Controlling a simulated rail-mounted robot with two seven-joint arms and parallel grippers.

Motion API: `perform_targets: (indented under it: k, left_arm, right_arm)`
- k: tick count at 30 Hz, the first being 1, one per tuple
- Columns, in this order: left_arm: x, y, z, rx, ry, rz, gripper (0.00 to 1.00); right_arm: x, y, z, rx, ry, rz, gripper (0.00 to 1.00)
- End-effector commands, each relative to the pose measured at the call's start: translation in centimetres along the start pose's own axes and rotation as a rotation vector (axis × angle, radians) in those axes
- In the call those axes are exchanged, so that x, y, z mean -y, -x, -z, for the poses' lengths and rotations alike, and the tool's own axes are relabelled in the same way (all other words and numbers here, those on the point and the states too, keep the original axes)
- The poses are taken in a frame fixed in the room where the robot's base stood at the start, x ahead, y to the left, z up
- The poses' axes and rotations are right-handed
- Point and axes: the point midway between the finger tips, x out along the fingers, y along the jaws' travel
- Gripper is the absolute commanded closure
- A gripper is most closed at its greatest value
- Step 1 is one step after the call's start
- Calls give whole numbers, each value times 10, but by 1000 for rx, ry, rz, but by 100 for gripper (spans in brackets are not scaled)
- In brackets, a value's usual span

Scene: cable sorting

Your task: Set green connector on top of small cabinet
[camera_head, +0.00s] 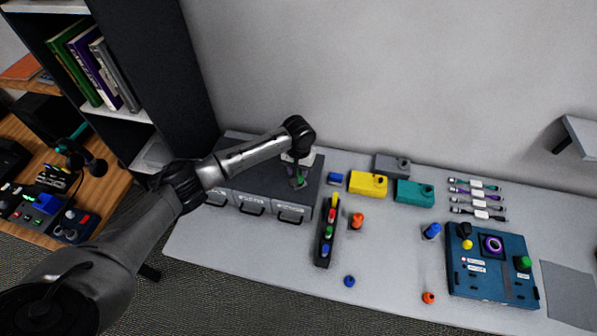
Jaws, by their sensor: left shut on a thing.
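My left arm reaches in from the left, and my left gripper (296,172) points down over the right part of the small grey cabinet (250,182). It is shut on the green connector (299,182), a small green piece at its fingertips. The connector is at or just above the cabinet's top; I cannot tell whether it touches. The cabinet has a row of drawers with handles along its front. My right gripper is out of view.
A black rack (324,246) of coloured connectors stands right of the cabinet. Yellow (368,184), teal (415,193) and grey (391,165) blocks stand behind. Loose orange (357,220) and blue (349,281) connectors lie on the table. A blue panel (490,285) is at right.

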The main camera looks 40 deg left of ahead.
Motion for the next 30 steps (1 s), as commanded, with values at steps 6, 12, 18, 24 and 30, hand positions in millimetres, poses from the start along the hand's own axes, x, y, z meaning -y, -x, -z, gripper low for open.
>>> perform_targets:
  k: [6,12,18,24,30]
  left_arm:
    - [-1,-18,0,-1,-1,-1,100]
    - [-1,-18,0,-2,-1,-1,100]
    - [-1,-21,0,-1,0,-1,100]
    - [0,-22,0,-1,0,0,49]
    - [0,-22,0,-1,0,0,38]
  right_arm:
    - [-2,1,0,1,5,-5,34]
    - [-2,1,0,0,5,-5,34]
    - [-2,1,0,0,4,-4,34]
    - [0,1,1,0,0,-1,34]
    - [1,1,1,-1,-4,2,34]
